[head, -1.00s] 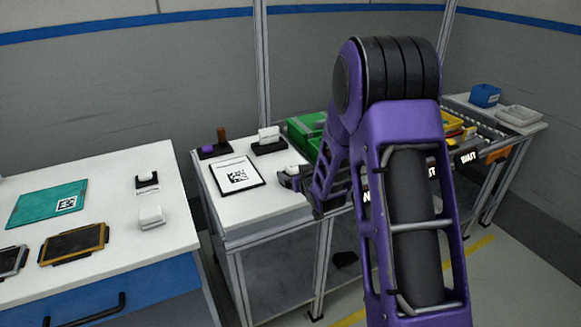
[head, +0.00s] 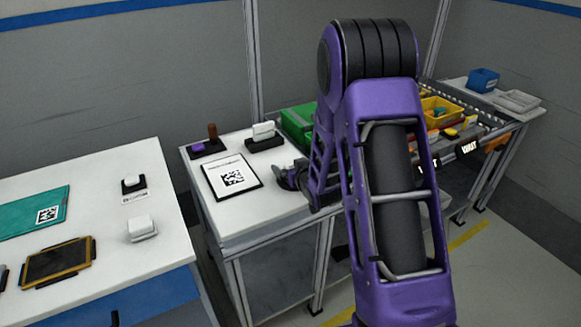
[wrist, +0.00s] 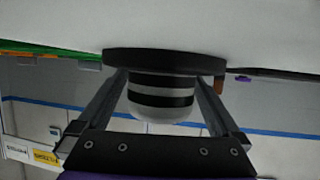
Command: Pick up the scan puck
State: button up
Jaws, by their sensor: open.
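A round white puck with black bands (wrist: 160,108), which looks to be the scan puck, stands on a wide black disc base (wrist: 165,62) on the white tabletop. The wrist view shows it upside down. My gripper (wrist: 160,77) is open, with one finger on each side of the puck. The fingers are close to its sides; I cannot tell whether they touch. In the head view my gripper (head: 287,179) is low at the right part of the middle table, and the puck cannot be made out there.
A framed code sheet (head: 233,178) lies left of my gripper. Behind it stand a black holder with a white block (head: 264,132) and a holder with purple and brown pieces (head: 208,145). Green bins (head: 299,122) are behind my arm. A separate white table (head: 110,215) is at left.

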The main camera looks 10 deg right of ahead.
jog(key=shift+c, duration=0.2)
jog(key=c, duration=1.5)
jog(key=shift+o, duration=0.2)
jog(key=shift+r, duration=0.2)
